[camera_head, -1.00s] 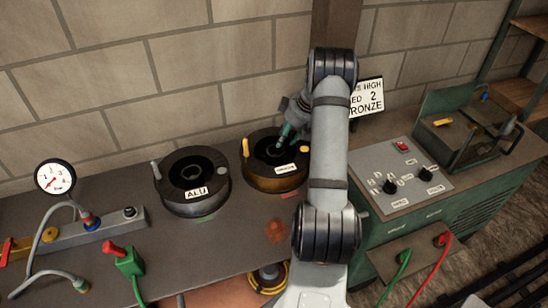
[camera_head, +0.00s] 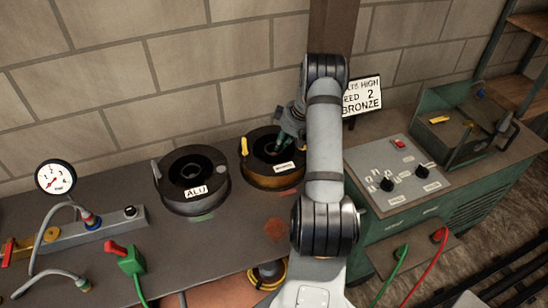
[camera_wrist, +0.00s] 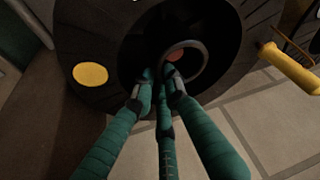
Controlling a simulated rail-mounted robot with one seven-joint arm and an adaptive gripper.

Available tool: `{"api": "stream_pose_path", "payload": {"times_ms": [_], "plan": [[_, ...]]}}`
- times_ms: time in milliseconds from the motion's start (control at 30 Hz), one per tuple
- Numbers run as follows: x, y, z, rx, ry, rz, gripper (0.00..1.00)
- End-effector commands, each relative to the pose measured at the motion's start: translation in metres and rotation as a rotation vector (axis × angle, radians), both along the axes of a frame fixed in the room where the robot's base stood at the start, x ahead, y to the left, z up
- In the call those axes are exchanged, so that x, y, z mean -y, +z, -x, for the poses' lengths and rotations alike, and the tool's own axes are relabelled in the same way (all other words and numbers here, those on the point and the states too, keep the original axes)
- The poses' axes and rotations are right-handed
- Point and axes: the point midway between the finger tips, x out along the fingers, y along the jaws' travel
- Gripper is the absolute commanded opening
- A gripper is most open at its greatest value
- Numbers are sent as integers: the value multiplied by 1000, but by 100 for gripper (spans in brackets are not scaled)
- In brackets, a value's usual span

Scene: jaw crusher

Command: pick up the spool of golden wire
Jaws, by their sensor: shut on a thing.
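The spool of golden wire (camera_head: 262,178) stands on the grey bench, with a black top flange, gold winding, a white label and a yellow handle at its left. It also shows large in the wrist view (camera_wrist: 100,45), with a yellow disc on its flange and a dark central hub. My gripper (camera_head: 284,146) reaches down into the hub from above. In the wrist view its green fingers (camera_wrist: 162,78) are close together at the ring in the hub and shut on the spool. The exact contact of the fingertips is dark and hard to see.
A second spool labelled ALU (camera_head: 192,200) stands just left on the bench. A gauge (camera_head: 56,178) and hoses are farther left. A sign (camera_head: 362,97) and a green machine with a control panel (camera_head: 393,175) stand to the right. A brick wall is close behind.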

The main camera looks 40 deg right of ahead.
Motion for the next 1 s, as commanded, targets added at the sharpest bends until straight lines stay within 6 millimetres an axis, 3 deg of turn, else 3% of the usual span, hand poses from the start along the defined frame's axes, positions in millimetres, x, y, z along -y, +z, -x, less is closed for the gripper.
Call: {"api": "stream_pose_path", "payload": {"times_ms": [133, 1000], "plan": [[0, 0, 0, 0, 0, 0, 0], [1, 2, -1, 3, -1, 1, 0]]}}
